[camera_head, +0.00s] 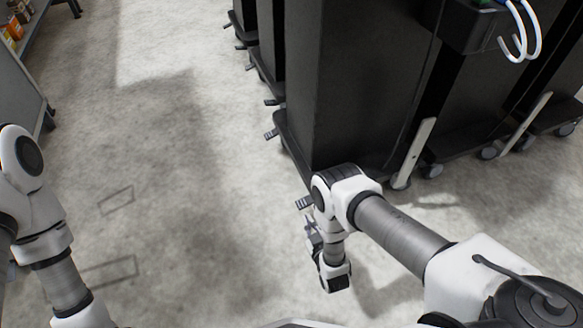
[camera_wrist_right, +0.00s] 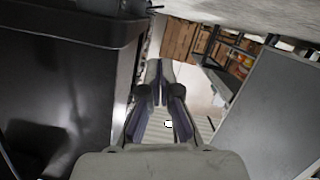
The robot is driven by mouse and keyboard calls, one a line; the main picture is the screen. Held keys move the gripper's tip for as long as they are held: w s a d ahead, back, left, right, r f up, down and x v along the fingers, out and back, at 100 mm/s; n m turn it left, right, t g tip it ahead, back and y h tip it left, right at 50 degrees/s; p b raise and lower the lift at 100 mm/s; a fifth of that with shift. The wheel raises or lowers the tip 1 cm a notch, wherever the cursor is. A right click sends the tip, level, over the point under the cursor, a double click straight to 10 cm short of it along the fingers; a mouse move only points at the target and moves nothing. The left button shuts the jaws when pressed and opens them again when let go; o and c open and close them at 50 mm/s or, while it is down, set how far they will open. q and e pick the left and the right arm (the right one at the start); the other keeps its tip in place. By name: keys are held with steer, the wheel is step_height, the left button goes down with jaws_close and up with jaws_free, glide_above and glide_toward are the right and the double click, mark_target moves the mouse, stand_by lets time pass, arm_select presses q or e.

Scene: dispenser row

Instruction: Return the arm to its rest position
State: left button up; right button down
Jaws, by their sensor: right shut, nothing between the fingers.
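My right arm reaches in from the lower right in the head view and bends at the elbow beside a tall black dispenser cabinet. My right gripper (camera_head: 311,228) is small and partly hidden there by its own wrist. In the right wrist view the right gripper (camera_wrist_right: 159,72) shows its two fingers close together at the tips, shut and empty. My left arm shows at the left edge of the head view, but its gripper is out of the picture.
The black cabinet (camera_head: 347,85) on a wheeled base stands just beyond my right arm, with more cabinets in a row. White hooks (camera_head: 521,40) hang at the upper right. A shelf unit (camera_head: 22,75) stands at far left. The grey floor (camera_head: 170,150) between is clear.

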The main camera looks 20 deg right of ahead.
steer(key=w+d+r, duration=0.3)
steer(key=w+r, duration=0.4)
steer(key=r, duration=0.4)
steer(key=s+r+m+g+p, duration=0.25)
steer(key=s+g, duration=1.25)
steer(key=s, duration=1.8)
step_height(320, 180, up, 31)
steer(key=p, duration=3.1)
steer(key=shift+m+y, duration=0.3)
steer(key=shift+m, duration=0.05)
steer(key=shift+w+d+r, duration=0.1)
steer(key=shift+r, duration=0.05)
